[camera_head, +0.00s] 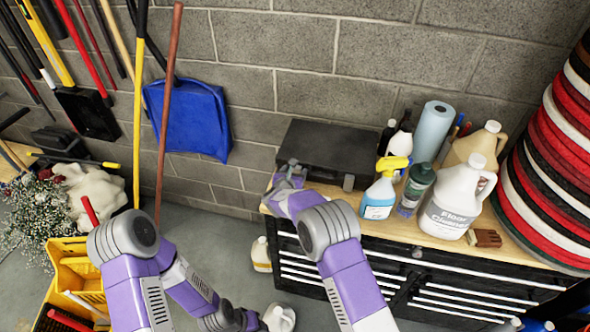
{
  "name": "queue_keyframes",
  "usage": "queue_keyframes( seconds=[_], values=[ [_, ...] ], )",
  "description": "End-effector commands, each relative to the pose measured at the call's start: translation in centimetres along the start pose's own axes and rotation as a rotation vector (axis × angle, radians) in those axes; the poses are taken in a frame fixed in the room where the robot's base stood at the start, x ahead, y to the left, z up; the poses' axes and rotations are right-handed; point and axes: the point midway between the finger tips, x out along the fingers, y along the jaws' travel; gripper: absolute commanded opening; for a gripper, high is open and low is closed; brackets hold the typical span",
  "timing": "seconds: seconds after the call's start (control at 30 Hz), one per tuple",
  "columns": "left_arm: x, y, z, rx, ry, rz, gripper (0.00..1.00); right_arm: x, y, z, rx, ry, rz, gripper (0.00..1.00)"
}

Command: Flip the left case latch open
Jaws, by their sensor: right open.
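A black case (335,148) lies closed on the wooden top of the cabinet, against the block wall. A grey latch (348,182) shows at the right of its front edge. The left latch is hidden behind my right gripper, or too small to make out. My right gripper (291,166) is at the front left corner of the case, open; I cannot tell whether it touches the case. My left arm hangs low at the bottom left, and its gripper is not clearly seen.
A spray bottle (382,188), a floor cleaner jug (457,198), a blue paper roll (433,130) and other bottles stand right of the case. Stacked round pads (550,165) rise at far right. A yellow cart (75,275) stands at lower left. A blue dustpan (190,117) hangs on the wall.

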Motion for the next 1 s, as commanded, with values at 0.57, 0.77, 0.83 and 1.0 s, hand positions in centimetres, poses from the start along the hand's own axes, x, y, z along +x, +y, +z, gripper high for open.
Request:
queue_keyframes(
  seconds=[0.57,0.77,0.83,1.0],
  values=[
    [-0.2,0.1,0.0,0.000,0.000,0.000,0.43,1.5,0.0,0.0,0.001,0.001,0.001,0.54],
    [-0.2,0.1,0.0,0.000,0.000,0.000,0.43,1.5,0.0,0.0,0.001,0.001,0.001,0.23],
    [-0.2,0.1,0.0,0.000,0.000,0.000,0.43,1.5,0.0,0.0,0.001,0.001,0.001,0.13],
    [0.1,0.0,0.0,0.000,0.000,0.000,0.43,1.5,0.0,-0.1,0.001,-0.004,0.001,0.06]
  ],
)
